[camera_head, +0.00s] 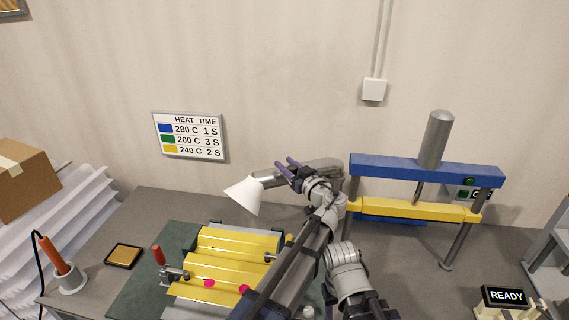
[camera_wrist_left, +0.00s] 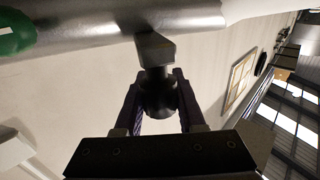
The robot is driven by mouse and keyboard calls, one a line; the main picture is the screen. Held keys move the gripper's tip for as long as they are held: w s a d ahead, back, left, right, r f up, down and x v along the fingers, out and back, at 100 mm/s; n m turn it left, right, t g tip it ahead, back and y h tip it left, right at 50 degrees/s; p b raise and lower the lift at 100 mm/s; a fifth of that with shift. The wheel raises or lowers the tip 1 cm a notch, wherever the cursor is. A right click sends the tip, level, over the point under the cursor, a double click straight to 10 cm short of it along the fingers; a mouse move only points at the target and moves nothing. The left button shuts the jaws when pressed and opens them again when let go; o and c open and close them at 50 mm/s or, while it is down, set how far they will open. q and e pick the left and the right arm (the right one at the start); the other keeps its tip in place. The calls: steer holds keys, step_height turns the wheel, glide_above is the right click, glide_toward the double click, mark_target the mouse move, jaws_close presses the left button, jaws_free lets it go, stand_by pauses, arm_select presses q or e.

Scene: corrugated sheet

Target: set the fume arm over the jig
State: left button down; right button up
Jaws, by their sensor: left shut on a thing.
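The fume arm (camera_head: 322,170) is a grey tube with a white cone hood (camera_head: 244,195) at its left end. The hood shows just behind and above the back edge of the jig with its yellow corrugated sheet (camera_head: 235,265); its exact height over it is unclear. My left gripper (camera_head: 284,169), with purple fingers, is at the tube. In the left wrist view its fingers are shut on a dark knob (camera_wrist_left: 157,92) under the grey tube (camera_wrist_left: 95,35). My left arm hides the jig's right side. My right gripper is not visible.
A blue and yellow press (camera_head: 425,170) stands at the right, with a READY sign (camera_head: 506,296) in front. A soldering iron (camera_head: 53,255) in its stand and a small tray (camera_head: 124,256) are at the left. A red-handled clamp (camera_head: 160,256) sits beside the sheet.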

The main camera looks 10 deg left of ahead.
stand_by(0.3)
arm_select(q)
steer(key=c, duration=0.5)
jaws_free()
steer(key=shift+s, duration=0.15)
